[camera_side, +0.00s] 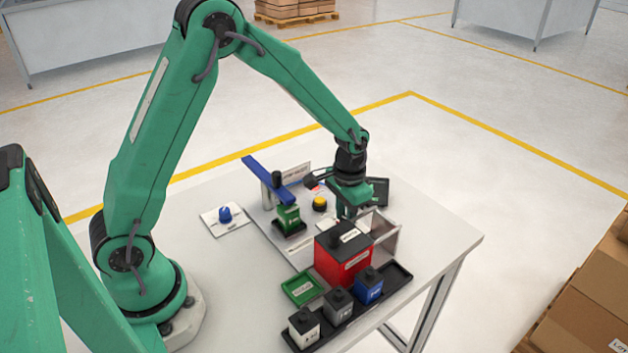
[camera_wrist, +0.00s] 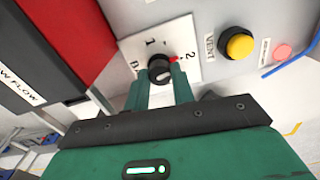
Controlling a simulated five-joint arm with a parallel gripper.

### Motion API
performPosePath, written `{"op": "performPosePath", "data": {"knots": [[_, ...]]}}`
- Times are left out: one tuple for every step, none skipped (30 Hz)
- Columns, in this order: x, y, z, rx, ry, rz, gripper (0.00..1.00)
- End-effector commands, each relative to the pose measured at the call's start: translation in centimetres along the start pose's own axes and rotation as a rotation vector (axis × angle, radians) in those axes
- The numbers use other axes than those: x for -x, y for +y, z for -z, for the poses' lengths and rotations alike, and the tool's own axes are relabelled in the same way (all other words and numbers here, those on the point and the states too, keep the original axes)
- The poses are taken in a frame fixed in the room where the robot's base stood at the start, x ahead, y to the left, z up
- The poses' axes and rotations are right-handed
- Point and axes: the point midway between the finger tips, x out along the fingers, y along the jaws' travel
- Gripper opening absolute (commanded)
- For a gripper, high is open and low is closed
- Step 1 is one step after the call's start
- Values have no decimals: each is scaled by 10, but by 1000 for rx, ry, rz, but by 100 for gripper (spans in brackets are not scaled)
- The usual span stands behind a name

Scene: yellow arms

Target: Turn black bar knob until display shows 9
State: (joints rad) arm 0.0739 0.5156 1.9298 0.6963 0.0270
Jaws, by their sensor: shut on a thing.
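In the wrist view, the black knob (camera_wrist: 158,65) sits on a white plate (camera_wrist: 133,46) marked with a 1, a 2 and a letter that looks like B. A small red mark shows by the 2, and a short pale line on the knob. My gripper (camera_wrist: 162,85) is shut on the knob, with a green finger on either side of it. In the side view, my gripper (camera_side: 346,212) points down behind the red box and hides the knob.
A yellow button (camera_wrist: 240,46) and a pink-red button (camera_wrist: 282,51) are right of the knob. The red box (camera_side: 342,258) and a clear-walled bin (camera_side: 386,238) stand close by. A blue bar (camera_side: 268,178) is at left. Several small blocks sit in a black tray (camera_side: 396,278).

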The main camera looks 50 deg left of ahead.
Motion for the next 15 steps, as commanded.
{"op": "performPosePath", "data": {"knots": [[1, 0, 0, -29, 0, 0, 2], [1, 0, 0, -47, 0, 0, 2], [1, 0, 0, -68, 0, 0, 2], [1, 0, 0, -83, 0, 0, 2], [1, 0, 0, -96, 0, 0, 2], [1, 0, 0, -112, 0, 0, 2], [1, 0, 0, -121, 0, 0, 2], [1, 0, 0, -130, 0, 0, 2], [1, 0, 0, -140, 0, 0, 2], [1, 0, 0, -146, 0, 0, 2], [1, 0, 0, -150, 0, 0, 2], [1, 0, 0, -155, 0, 0, 2], [1, 0, 0, -158, 0, 0, 2], [1, 0, 0, -161, 1, 0, 2], [1, 0, 0, -162, 0, 0, 2]]}}
